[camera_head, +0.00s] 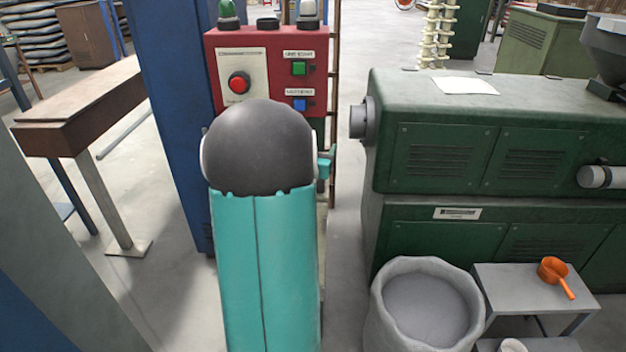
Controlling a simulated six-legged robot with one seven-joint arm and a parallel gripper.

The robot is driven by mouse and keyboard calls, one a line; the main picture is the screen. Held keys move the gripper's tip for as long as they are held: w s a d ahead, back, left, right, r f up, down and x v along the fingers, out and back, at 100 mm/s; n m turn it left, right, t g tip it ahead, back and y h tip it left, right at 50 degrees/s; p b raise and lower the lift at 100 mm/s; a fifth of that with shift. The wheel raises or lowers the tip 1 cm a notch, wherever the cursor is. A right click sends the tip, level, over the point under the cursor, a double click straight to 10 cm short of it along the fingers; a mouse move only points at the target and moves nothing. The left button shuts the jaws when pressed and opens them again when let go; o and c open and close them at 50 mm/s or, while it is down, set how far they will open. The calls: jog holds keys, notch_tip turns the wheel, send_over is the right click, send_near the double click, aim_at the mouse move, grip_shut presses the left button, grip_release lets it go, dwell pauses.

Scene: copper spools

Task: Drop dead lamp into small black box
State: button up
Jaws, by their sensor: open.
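A red control panel (268,75) stands straight ahead, behind my teal arm. A green-capped lamp (227,10) is on its top left. A dull grey-white lamp (307,9) is on its top right. I cannot tell for sure which lamp is the dead one. A low black round fitting (268,23) sits between them. I see no small black box. My arm's dark round joint and teal link cover the panel's lower part. A small teal piece shows at the joint's right, but my gripper's fingers are not visible.
A green machine (480,150) fills the right side. In front of it are a grey bin (380,305) and a small table (500,290) with an orange scoop (553,272). A blue post (180,130) and a brown bench (80,110) stand left. Grey floor shows between.

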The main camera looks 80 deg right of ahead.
jog(key=a, duration=1.3)
jog(key=shift+w+a, duration=0.2)
jog(key=shift+a, duration=0.2)
